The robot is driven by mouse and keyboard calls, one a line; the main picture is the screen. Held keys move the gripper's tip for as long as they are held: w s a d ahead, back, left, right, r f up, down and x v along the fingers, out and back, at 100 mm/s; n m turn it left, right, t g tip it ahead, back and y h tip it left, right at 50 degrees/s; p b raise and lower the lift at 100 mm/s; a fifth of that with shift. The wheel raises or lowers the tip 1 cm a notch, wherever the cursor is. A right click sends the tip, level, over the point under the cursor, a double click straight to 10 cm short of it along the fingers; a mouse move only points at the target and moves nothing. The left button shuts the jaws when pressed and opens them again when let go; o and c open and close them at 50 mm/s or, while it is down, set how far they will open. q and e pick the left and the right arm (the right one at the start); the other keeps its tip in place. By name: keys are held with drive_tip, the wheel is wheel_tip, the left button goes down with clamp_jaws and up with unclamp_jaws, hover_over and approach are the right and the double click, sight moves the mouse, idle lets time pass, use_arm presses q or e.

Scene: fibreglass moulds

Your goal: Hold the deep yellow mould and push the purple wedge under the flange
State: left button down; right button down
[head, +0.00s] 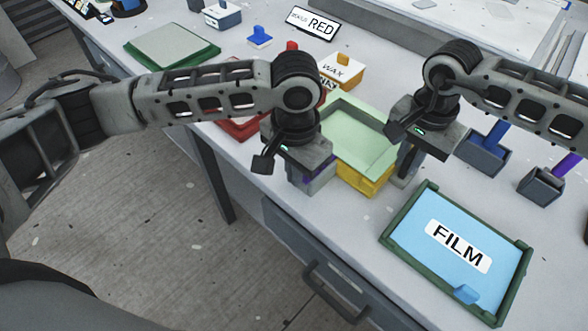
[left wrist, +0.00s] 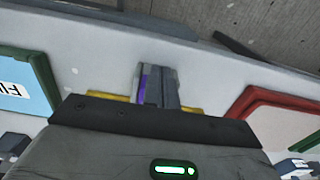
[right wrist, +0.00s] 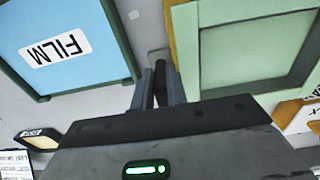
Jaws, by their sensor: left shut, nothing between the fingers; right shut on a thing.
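The deep yellow mould (head: 365,180) stands near the table's front edge, with a pale green flange and hollow (head: 355,135) on top. My right gripper (head: 404,172) is shut on its right side; the right wrist view shows the closed fingers (right wrist: 157,80) at the mould's edge (right wrist: 186,50). My left gripper (head: 312,180) is shut and empty, pointing down at the mould's front left side. The purple wedge (left wrist: 146,85) shows just beside the left fingers (left wrist: 160,85), mostly hidden by them. Whether its tip is under the flange cannot be seen.
A green-framed blue FILM tray (head: 415,225) lies right of the mould. A red mould (head: 240,128) is close on the left, and a yellow WAX box (head: 345,68) is behind. Dark holders (head: 541,186) stand at the right. The table's front edge is close.

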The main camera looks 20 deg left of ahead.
use_arm(q)
drive_tip(key=shift+w+d+r, duration=0.1)
drive_tip(key=shift+w, duration=0.05)
use_arm(e)
drive_tip(key=shift+s+a, duration=0.2)
drive_tip(key=shift+a, duration=0.1)
use_arm(q)
drive_tip(key=shift+s+a+r, duration=0.2)
drive_tip(key=shift+s+r, duration=0.15)
drive_tip(key=shift+r, duration=0.2)
drive_tip(key=shift+s+a+r, duration=0.3)
drive_tip(key=shift+s+r, duration=0.25)
drive_tip(key=shift+r, duration=0.15)
drive_tip(key=shift+s+a+r, duration=0.25)
drive_tip(key=shift+s+r, duration=0.25)
drive_tip(key=shift+r, duration=0.2)
use_arm(e)
drive_tip(key=shift+w+d, duration=0.15)
drive_tip(key=c, duration=1.3)
unclamp_jaws()
drive_tip(key=shift+r, duration=0.1)
